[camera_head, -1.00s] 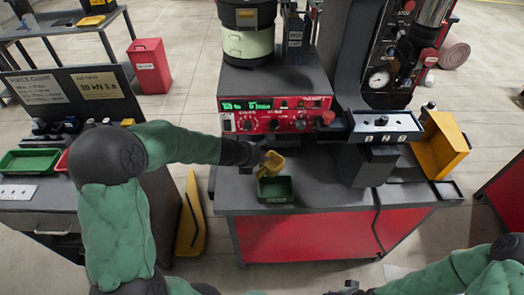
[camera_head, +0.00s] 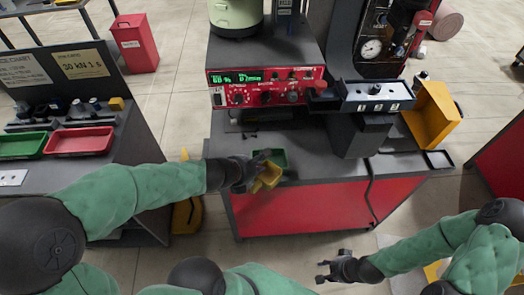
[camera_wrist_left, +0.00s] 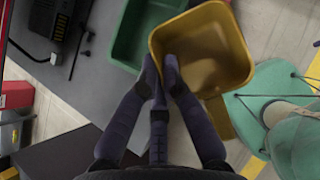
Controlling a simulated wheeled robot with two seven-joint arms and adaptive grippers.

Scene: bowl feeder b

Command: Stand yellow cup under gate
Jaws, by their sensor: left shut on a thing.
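The yellow cup (camera_head: 268,178) is in my left gripper (camera_head: 257,168), above the front edge of the dark bench top. It is tilted in the head view. In the left wrist view, the cup (camera_wrist_left: 212,52) shows its open inside, and the fingers of my left gripper (camera_wrist_left: 163,75) are shut on its near wall. A green tray (camera_head: 277,155) sits on the bench behind the cup, partly hidden by it and the hand. I cannot clearly pick out the gate. My right gripper (camera_head: 322,271) is open and empty, low in front of the bench.
The red control box (camera_head: 265,90) stands behind the green tray, with the pale bowl feeder (camera_head: 236,15) on top. A grey block with a small shelf (camera_head: 376,95) and a yellow chute (camera_head: 432,115) stand to the right. A side bench carries a red tray (camera_head: 80,141).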

